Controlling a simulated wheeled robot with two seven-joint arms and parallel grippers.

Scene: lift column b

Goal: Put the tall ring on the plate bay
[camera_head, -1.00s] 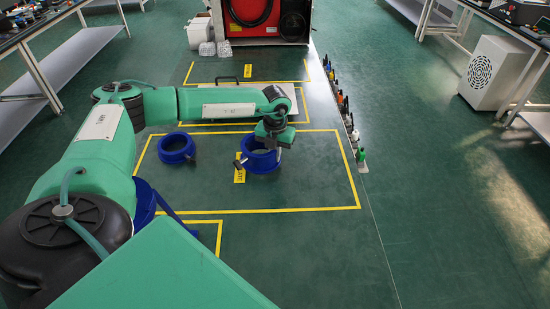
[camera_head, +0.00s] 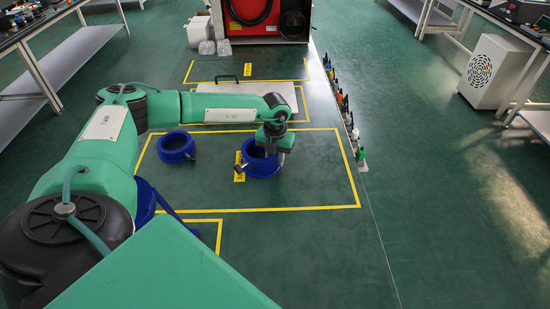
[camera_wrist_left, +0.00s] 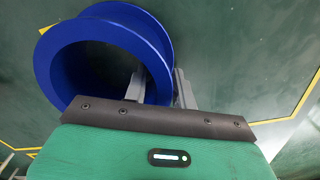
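The tall ring, a deep blue one (camera_head: 250,169), is in the yellow-outlined floor area by the yellow label (camera_head: 239,177). I take this labelled area to be the plate bay (camera_head: 310,209). My left gripper (camera_head: 278,152) is at the ring's far right side. In the left wrist view the ring (camera_wrist_left: 45,65) fills the upper left. One finger of the left gripper (camera_wrist_left: 160,85) is inside the ring and the other outside, with the blue wall between them. Whether the ring's underside touches the floor is hard to see. My right gripper is not in view.
Another blue ring (camera_head: 175,156) lies to the left in the same outlined area. A blue item (camera_head: 144,198) is partly hidden behind my arm. A light plate with a handle (camera_head: 285,88) lies beyond. Small bottles (camera_head: 360,154) line the right edge. Floor between is clear.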

